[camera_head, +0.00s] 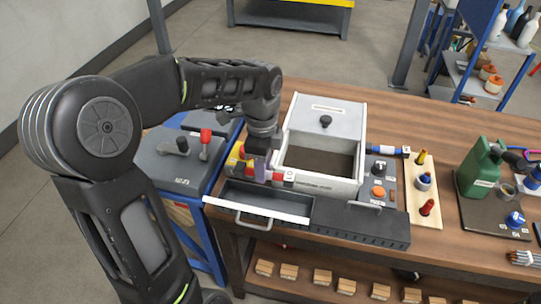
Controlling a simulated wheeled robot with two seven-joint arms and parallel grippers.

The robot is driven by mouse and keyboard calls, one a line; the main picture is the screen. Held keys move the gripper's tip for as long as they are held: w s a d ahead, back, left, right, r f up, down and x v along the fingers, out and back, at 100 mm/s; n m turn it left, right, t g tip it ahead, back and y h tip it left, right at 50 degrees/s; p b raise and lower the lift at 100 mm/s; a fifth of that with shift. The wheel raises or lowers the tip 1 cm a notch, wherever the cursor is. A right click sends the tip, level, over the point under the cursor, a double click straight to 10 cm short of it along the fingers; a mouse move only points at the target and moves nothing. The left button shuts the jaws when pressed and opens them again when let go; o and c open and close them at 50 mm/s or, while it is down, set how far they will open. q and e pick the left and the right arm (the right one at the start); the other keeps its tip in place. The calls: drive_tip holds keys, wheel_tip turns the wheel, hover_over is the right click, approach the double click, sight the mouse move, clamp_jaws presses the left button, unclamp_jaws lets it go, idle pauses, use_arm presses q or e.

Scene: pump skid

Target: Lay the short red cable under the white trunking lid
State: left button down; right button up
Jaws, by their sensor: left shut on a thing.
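My left gripper (262,168) reaches down from the left arm at the left front corner of the white box. It is shut on what looks like the short red cable (277,176), whose red shows on both sides of the fingers. A white end or tag (289,176) lies at its right, close to the box's front wall. The dark trunking (345,221) runs along the bench's front edge. Its left part shows an open dark channel, with the white trunking lid (260,207) along the front and a metal handle below. My right gripper is not in view.
A yellow object (236,157) is beside my gripper.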

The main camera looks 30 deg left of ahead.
use_arm(q)
drive_tip(key=shift+f, duration=0.1)
idle(0.3)
wheel_tip(320, 180, down, 8)
drive_tip(key=b, duration=0.6)
drive_tip(key=shift+r, duration=0.2)
drive_tip(key=shift+f+b, duration=0.25)
drive_tip(key=shift+b, duration=0.15)
drive_tip(key=shift+f+b, duration=1.45)
drive_tip(key=shift+f, duration=0.75)
drive_tip(key=c, duration=1.1)
unclamp_jaws()
drive_tip(key=shift+o, duration=0.2)
